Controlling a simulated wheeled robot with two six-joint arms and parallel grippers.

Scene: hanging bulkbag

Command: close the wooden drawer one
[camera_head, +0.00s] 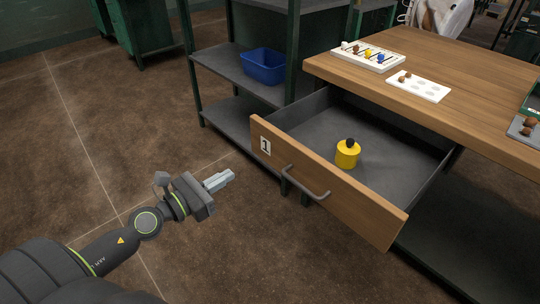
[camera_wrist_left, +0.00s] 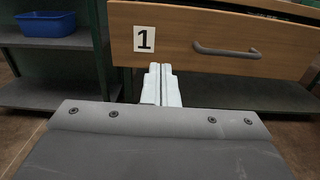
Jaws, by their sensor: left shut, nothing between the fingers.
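The wooden drawer (camera_head: 350,198) with the "1" label stands pulled out from under the workbench. Its grey handle (camera_head: 304,184) is on the front panel. Inside lies a yellow cylinder with a dark top (camera_head: 347,154). My left gripper (camera_head: 222,180) is shut and empty, in front of and left of the drawer front, apart from it. In the left wrist view its closed fingers (camera_wrist_left: 161,85) point at the drawer front (camera_wrist_left: 230,41), just below the label and left of the handle. My right gripper is not in view.
The wooden tabletop (camera_head: 445,75) holds white trays (camera_head: 418,86) with small items. A dark shelf unit with a blue bin (camera_head: 264,67) stands left of the drawer. The brown floor in front is clear.

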